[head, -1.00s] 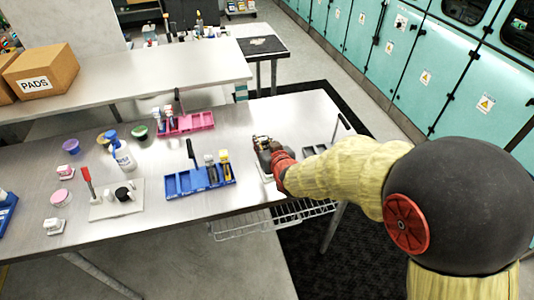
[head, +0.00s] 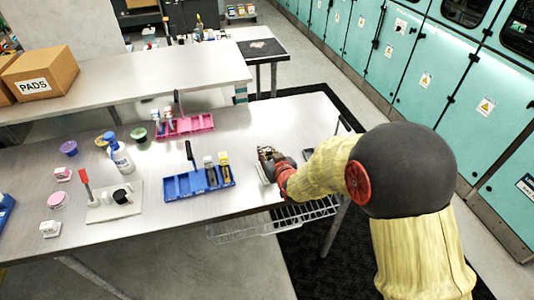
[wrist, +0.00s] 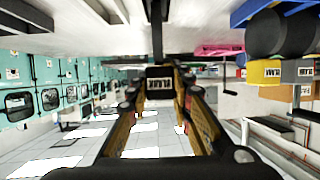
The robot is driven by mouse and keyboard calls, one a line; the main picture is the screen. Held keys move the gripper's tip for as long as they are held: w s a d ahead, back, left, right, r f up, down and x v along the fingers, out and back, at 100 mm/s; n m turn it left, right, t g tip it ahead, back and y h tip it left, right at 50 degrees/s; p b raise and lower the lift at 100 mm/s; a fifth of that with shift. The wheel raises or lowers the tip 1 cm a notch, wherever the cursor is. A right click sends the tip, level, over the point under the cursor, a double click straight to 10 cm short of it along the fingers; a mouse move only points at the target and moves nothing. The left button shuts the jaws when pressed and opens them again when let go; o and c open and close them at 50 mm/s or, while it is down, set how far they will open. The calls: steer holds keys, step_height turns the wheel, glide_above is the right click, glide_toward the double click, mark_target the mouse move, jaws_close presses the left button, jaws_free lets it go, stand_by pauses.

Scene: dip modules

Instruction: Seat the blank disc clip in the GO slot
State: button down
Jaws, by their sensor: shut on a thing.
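My gripper (head: 268,157) is over the right part of the metal table, right of the blue rack. It also shows in the wrist view (wrist: 160,98), with its fingers shut on a small clip (wrist: 160,84) with a black-and-white label. The label is too small to read, and most of the clip is hidden. The blue rack (head: 180,188) holds a grey clip (head: 210,172) and a yellow clip (head: 224,168) at its right end; its left slots look empty. Both clips also show in the wrist view, grey (wrist: 300,71) and yellow (wrist: 264,72). I cannot tell which slot is GO.
A pink rack (head: 200,124) with clips stands behind the blue one. A dark rack (head: 308,153) is partly hidden by my arm. A spray bottle (head: 119,155), small tubs and a pale board (head: 100,212) with a red-handled tool are at left. Bare table lies between racks.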

steer(key=shift+f, duration=0.15)
steer(key=c, duration=1.6)
jaws_free()
steer(key=shift+s+d+r, duration=0.1)
steer(key=shift+s+r, duration=0.05)
steer(key=shift+r, duration=0.2)
steer(key=p+v, duration=0.1)
steer(key=v, duration=1)
steer(key=shift+s+d+p, duration=0.1)
steer(key=shift+s+p, duration=0.25)
steer(key=shift+p, duration=0.05)
